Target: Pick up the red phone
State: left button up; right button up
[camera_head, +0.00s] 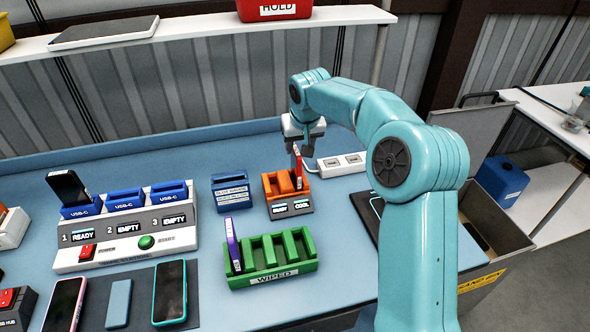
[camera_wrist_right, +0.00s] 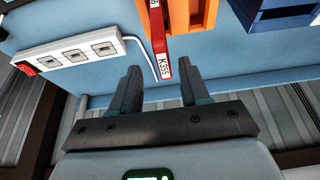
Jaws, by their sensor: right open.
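My right gripper (camera_head: 303,143) is open above the phone's upper end. In the wrist view its two fingers (camera_wrist_right: 160,84) are spread either side of the phone's near end, with gaps visible and no grip. The orange holder (camera_wrist_right: 196,14) is beyond. My left gripper is not in view.
A white power strip (camera_head: 340,165) lies right of the holder, its cable near the phone. A blue holder (camera_head: 231,194) is to the left. A green rack (camera_head: 285,262) with a purple phone (camera_head: 232,246) stands in front. A charging station (camera_head: 125,245) is farther left.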

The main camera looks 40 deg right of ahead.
aim_at(296, 150)
jog(key=shift+s+f, duration=0.1)
jog(key=shift+f, duration=0.25)
jog(key=x, duration=0.2)
jog(key=p+x, duration=0.1)
jog(key=x, duration=0.1)
jog(key=shift+w+a+f+p, duration=0.1)
jog(key=shift+w+p, duration=0.2)
jog(key=shift+w, duration=0.1)
jog(key=shift+w+f, duration=0.1)
jog(key=shift+f, duration=0.2)
jog(key=shift+s+r, duration=0.2)
jog(key=shift+s, duration=0.05)
jog(key=shift+a, duration=0.1)
jog(key=shift+c, duration=1.2)
jog(key=shift+w+f, duration=0.15)
grip_shut()
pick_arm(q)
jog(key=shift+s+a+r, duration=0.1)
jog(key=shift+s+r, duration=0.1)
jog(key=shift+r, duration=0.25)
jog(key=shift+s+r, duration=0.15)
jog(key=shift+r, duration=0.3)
